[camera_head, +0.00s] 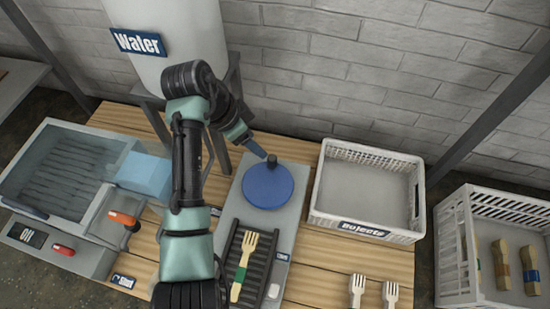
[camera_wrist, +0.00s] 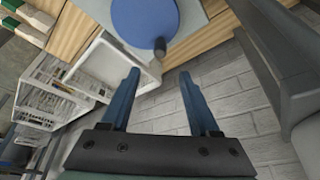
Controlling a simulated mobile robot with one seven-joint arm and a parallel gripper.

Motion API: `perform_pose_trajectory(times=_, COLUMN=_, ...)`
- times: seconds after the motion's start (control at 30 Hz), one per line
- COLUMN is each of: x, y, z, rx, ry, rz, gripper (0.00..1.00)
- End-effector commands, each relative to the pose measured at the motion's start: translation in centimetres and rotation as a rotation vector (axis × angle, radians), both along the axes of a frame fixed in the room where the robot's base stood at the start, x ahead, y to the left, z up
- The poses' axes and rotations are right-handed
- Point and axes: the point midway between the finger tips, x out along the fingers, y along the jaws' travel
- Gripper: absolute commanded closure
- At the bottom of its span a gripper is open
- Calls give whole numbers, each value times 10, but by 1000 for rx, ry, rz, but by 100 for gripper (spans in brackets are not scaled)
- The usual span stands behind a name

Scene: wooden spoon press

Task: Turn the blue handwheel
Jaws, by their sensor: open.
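The blue handwheel (camera_head: 267,188) is a flat disc on a grey plate on the wooden table, with a dark upright knob (camera_head: 271,160) at its far edge. My gripper (camera_head: 259,150) comes in from the back left, its tips close to the knob. In the wrist view my gripper (camera_wrist: 159,72) is open and empty. There the handwheel (camera_wrist: 143,18) shows at the top, and its knob (camera_wrist: 160,46) appears just beyond the gap between the two blue fingers. I cannot tell whether a finger touches the knob.
A white Rejects crate (camera_head: 365,226) stands right of the handwheel. A wooden fork (camera_head: 245,262) lies on a dark rack (camera_head: 232,240) in front of it. A Water tank (camera_head: 165,70) stands behind my arm, with a support leg near it. A brick wall closes the back.

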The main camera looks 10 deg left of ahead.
Motion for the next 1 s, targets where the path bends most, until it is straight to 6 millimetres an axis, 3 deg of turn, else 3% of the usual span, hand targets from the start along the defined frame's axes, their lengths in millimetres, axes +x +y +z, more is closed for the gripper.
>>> perform_pose_trajectory(times=0.6, x=27, y=-27, z=-96, rx=2, ry=-2, rz=0, gripper=38)
perform_pose_trajectory(times=0.8, x=33, y=-32, z=-111, rx=1, ry=-2, rz=1, gripper=38)
perform_pose_trajectory(times=1.0, x=35, y=-34, z=-114, rx=1, ry=-2, rz=1, gripper=38)
